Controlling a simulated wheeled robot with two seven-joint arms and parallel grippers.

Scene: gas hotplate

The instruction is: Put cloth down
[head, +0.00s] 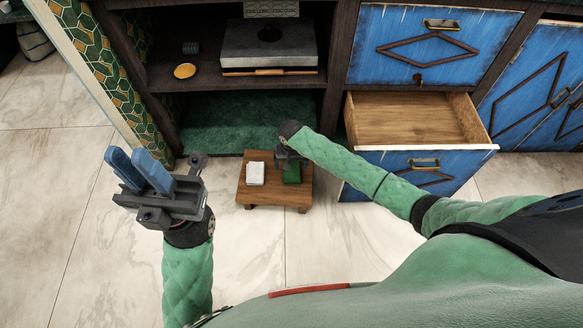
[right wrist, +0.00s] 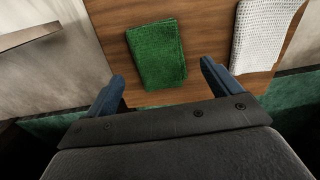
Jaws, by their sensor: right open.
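A folded green cloth (head: 292,174) lies on a small wooden stool (head: 272,198), to the right of a folded white cloth (head: 255,173). My right gripper (head: 287,158) is over the stool by the green cloth. In the right wrist view its open, empty fingers (right wrist: 162,72) point at the stool top, with the green cloth (right wrist: 158,50) lying flat ahead of and between the tips. The white cloth (right wrist: 260,35) lies to the right there. My left gripper (head: 132,162) is raised at the left, away from the stool, with nothing visible in it; its finger gap is unclear.
An open, empty wooden drawer (head: 415,118) juts out to the right of the stool. Behind the stool is an open cabinet bay with a green floor (head: 235,125). A shelf above holds a grey hotplate (head: 268,45) and a yellow disc (head: 185,71). Marble floor lies clear around the stool.

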